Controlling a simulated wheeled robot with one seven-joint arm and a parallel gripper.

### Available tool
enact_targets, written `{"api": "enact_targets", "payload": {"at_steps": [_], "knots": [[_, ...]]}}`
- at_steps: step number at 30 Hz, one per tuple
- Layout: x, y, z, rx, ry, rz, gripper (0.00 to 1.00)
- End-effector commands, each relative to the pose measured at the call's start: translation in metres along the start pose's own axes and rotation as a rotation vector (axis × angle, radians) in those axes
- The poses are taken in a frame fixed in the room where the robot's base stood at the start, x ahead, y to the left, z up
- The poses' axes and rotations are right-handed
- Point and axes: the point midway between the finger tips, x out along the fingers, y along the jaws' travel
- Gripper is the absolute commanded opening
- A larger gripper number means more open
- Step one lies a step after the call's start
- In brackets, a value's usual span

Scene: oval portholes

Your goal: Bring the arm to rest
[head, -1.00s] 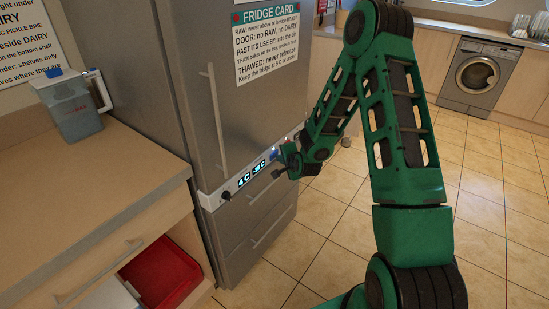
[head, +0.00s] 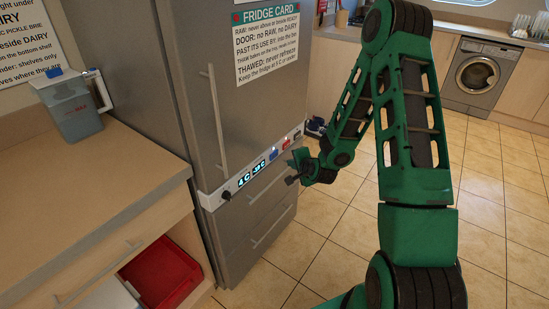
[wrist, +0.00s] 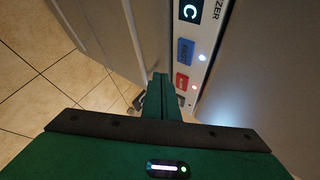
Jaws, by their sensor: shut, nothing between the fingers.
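My green arm reaches from the lower right of the head view up and over toward the fridge. My gripper (head: 291,180) is shut and empty, and in the head view it is in front of the fridge's control strip, just right of the displays and below the buttons. In the wrist view the closed fingers (wrist: 160,93) point along the strip. The strip has a blue button (head: 273,155) and a red button (head: 286,144), also seen in the wrist view as blue (wrist: 185,51) and red (wrist: 181,82). Small lights glow beside both. No contact with the strip is visible.
The steel fridge (head: 140,70) stands close left of my gripper, its long handle (head: 217,115) sticking out. Tiled floor (head: 490,195) at the right is clear.

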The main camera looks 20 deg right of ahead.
Motion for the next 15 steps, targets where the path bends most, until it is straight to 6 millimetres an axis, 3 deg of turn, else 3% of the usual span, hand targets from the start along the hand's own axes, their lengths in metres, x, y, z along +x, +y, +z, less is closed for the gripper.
{"api": "enact_targets", "payload": {"at_steps": [15], "knots": [[-0.0094, 0.0067, -0.0065, 0.0, 0.0, 0.0, 0.0]]}}
